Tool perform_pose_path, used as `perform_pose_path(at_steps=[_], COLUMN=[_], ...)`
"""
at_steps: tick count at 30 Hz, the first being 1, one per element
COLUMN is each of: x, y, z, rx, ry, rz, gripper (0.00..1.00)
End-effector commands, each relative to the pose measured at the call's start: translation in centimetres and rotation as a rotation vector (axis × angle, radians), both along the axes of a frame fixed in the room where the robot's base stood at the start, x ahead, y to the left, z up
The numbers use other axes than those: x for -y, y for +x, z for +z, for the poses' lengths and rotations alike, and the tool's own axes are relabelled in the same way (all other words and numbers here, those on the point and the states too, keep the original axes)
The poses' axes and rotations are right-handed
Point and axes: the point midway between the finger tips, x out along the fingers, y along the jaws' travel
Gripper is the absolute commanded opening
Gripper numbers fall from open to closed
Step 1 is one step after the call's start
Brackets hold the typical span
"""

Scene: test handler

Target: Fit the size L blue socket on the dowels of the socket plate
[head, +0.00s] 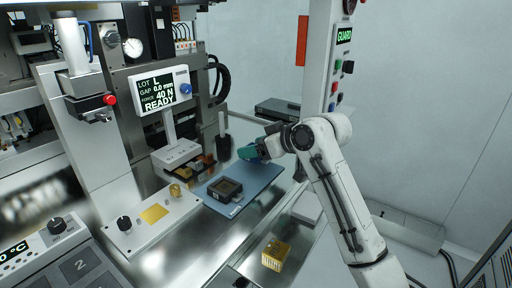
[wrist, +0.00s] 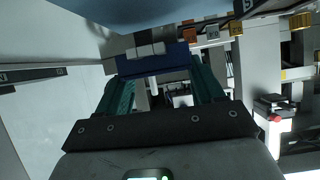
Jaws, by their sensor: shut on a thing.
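My gripper (head: 250,152) has teal fingers and hangs above the back right of the blue mat. In the wrist view, the gripper (wrist: 160,72) is shut on a dark blue block (wrist: 157,64), seemingly the blue socket, which spans the gap between the fingertips. In the head view the block is not clearly distinguishable from the fingers, and its size mark cannot be read. A dark square frame with a brownish recess (head: 225,188) lies on the blue mat (head: 262,180), left of and below the gripper. Which part is the socket plate, and its dowels, I cannot tell.
A rack of small orange and dark blocks (head: 198,165) stands behind the mat. A white panel (head: 140,232) with a gold square lies left. A yellow tray (head: 276,253) sits in front. The mat's right side is clear.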

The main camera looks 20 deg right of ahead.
Motion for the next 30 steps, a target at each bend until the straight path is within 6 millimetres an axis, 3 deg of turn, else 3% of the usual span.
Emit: perform_pose_path(at_steps=[9,30], x=[0.0,0.1], y=[-0.1,-0.1], z=[0.2,-3.5], rx=[0.001,0.002], ry=[-0.002,-0.001], rz=[0.007,0.006], gripper=[0.0,0.0])
